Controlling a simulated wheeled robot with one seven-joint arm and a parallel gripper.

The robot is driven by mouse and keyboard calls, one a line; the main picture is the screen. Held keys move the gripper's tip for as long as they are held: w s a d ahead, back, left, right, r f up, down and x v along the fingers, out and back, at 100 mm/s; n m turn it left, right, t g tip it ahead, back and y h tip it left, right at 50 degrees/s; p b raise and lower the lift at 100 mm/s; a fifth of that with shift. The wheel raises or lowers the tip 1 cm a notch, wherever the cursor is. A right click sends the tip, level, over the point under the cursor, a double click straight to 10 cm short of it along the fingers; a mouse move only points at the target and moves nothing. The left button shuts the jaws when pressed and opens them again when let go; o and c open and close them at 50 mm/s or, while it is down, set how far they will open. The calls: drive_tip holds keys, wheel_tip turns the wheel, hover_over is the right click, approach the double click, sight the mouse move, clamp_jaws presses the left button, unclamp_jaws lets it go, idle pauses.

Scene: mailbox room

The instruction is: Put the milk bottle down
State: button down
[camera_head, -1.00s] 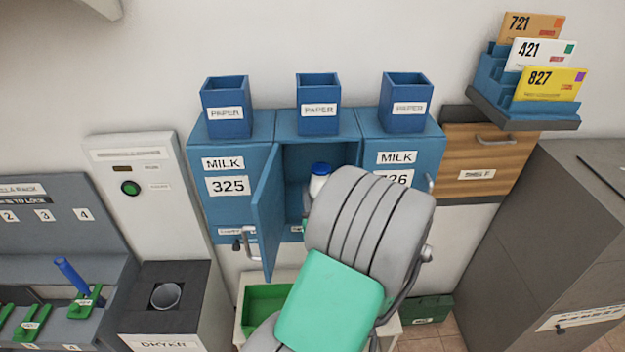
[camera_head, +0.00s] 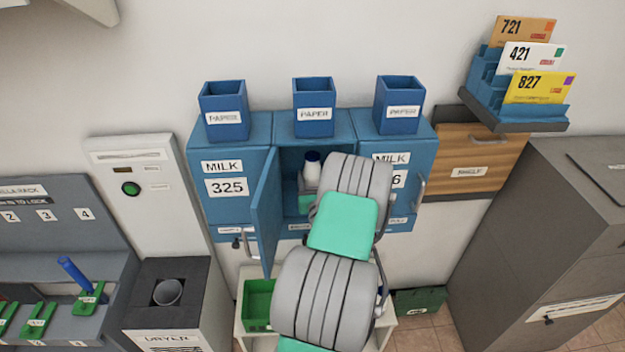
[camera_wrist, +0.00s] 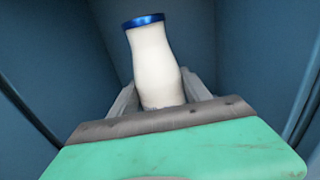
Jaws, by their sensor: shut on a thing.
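The milk bottle (camera_head: 312,170) is white with a blue cap. It is inside the open middle blue compartment (camera_head: 290,162), between the MILK 325 box and the MILK box at right. In the wrist view the bottle (camera_wrist: 153,62) tilts slightly left in the picture, with dark blue walls around it. My gripper (camera_wrist: 160,98) is shut on the lower part of the bottle, a finger on each side. The bottle's base is hidden behind my gripper, so I cannot tell whether it touches the compartment floor. My arm covers the right part of the opening in the head view.
The open blue door (camera_head: 266,212) swings out on the left of the opening, close to my arm. Blue PAPER bins (camera_head: 314,108) stand on top. A dryer (camera_head: 168,300) is at lower left, a wooden drawer (camera_head: 470,165) at right.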

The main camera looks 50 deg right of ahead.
drive_tip(key=shift+w+d+f+p, duration=0.1)
drive_tip(key=shift+d+f+p, duration=0.1)
drive_tip(key=shift+f+p, duration=0.1)
drive_tip(key=shift+f, duration=0.1)
drive_tip(key=shift+f, duration=0.15)
drive_tip(key=c, duration=0.5)
unclamp_jaws()
drive_tip(key=b+v, duration=0.4)
drive_tip(key=v, duration=0.8)
drive_tip(key=shift+b, duration=0.3)
